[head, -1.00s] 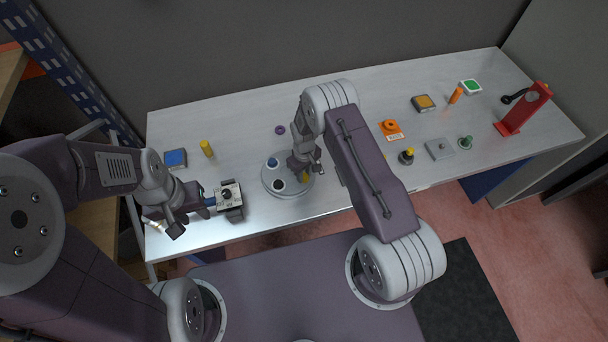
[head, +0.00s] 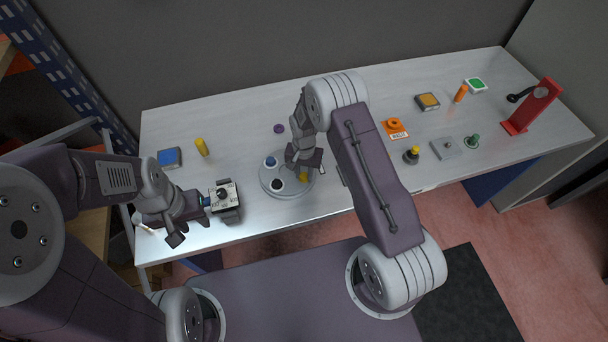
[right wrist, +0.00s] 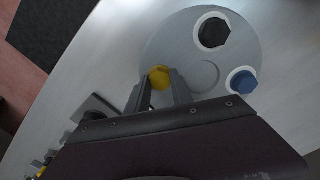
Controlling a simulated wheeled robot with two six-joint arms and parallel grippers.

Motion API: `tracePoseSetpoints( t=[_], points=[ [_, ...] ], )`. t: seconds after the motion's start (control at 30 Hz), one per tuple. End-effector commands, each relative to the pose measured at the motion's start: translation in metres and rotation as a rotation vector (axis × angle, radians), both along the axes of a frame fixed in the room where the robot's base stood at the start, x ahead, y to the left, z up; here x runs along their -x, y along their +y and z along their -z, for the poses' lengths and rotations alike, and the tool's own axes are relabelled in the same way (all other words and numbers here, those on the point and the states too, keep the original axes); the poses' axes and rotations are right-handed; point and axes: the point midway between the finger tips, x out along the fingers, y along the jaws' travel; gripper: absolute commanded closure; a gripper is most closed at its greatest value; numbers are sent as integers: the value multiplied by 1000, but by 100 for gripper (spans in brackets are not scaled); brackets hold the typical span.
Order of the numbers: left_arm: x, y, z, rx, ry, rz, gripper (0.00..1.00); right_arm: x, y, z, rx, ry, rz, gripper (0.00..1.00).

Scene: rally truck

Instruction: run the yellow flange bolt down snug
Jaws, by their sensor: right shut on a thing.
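The round grey flange (head: 272,187) lies on the bench. It carries a blue bolt (head: 270,162), a black bolt (head: 277,184) and the yellow flange bolt (head: 304,177). My right gripper (head: 305,170) is over the flange's right side. In the right wrist view the yellow bolt's head (right wrist: 159,76) is between the fingers of my right gripper (right wrist: 158,88), which is shut on it. An empty round recess (right wrist: 203,75) shows beside it. How deep the bolt sits is hidden. My left gripper (head: 193,213) is at the bench's left front; its jaws are unclear.
A grey and white block (head: 225,197) stands just right of my left gripper. A blue square (head: 169,157) and a yellow cylinder (head: 202,147) are at the left, a purple ring (head: 279,128) behind the flange. An orange part (head: 394,126) and red stand (head: 531,108) are at the right.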

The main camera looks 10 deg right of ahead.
Motion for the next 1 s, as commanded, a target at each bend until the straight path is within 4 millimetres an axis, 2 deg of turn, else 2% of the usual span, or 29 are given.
tracePoseSetpoints(
  t=[0.5, 1.0],
  points=[
    [0, 0, 17, 0, 0, 0, 64, 0, 0, 0, 0, 1, 408, 100],
    [0, 0, 20, 0, 0, 0, 64, 0, 0, -1, 0, -1, 550, 100]
  ],
)
